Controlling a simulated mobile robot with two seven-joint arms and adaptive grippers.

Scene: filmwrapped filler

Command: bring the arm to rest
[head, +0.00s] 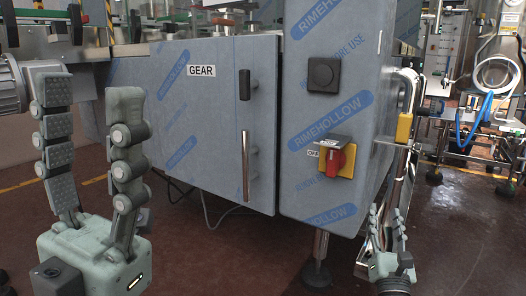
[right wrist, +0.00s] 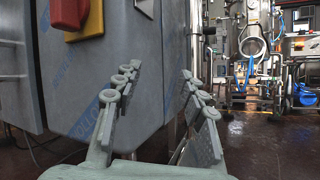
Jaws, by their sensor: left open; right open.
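My left gripper (head: 95,120) stands large at the left of the head view, fingers pointing up, open and empty. My right gripper (head: 388,228) is small at the lower right of the head view, below the red rotary switch (head: 338,158) and beside the cabinet's leg. In the right wrist view my right gripper (right wrist: 158,78) has its two fingers spread with nothing between them. Its fingers point toward the lower edge of the film-wrapped cabinet (right wrist: 105,75). I cannot tell whether they touch the cabinet.
The grey door marked GEAR (head: 215,120) looks shut and carries a long vertical metal handle (head: 245,165) and a black latch (head: 244,84). Pipes and a blue hose (head: 480,125) stand at the right. Dark red floor (head: 240,260) is open in front.

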